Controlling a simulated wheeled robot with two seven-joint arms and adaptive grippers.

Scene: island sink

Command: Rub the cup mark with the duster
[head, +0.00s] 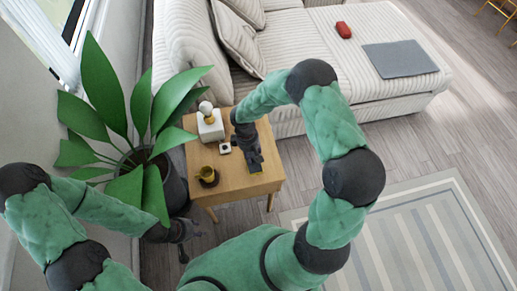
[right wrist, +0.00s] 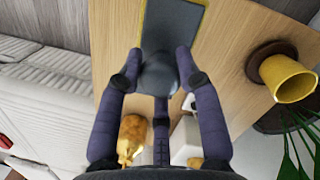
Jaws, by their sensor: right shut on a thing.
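The duster (head: 254,162) is a flat, dark grey pad with a thin yellowish edge. It is at the right part of the wooden side table (head: 262,184). My right gripper (head: 246,143) is shut on its grey handle; the pad (right wrist: 172,24) lies beyond the fingertips (right wrist: 160,65) in the right wrist view. The pad is over the tabletop; whether it touches is hard to tell. I cannot make out the cup mark in either view. My left gripper (head: 187,238) appears open and empty, low by the plant pot.
A white box-like object (head: 210,124) and a small white item (head: 224,148) are on the table's left side. A leafy plant (head: 130,115) in a dark pot stands left of the table. A striped sofa (head: 300,40) is behind. The table's front right corner is bare.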

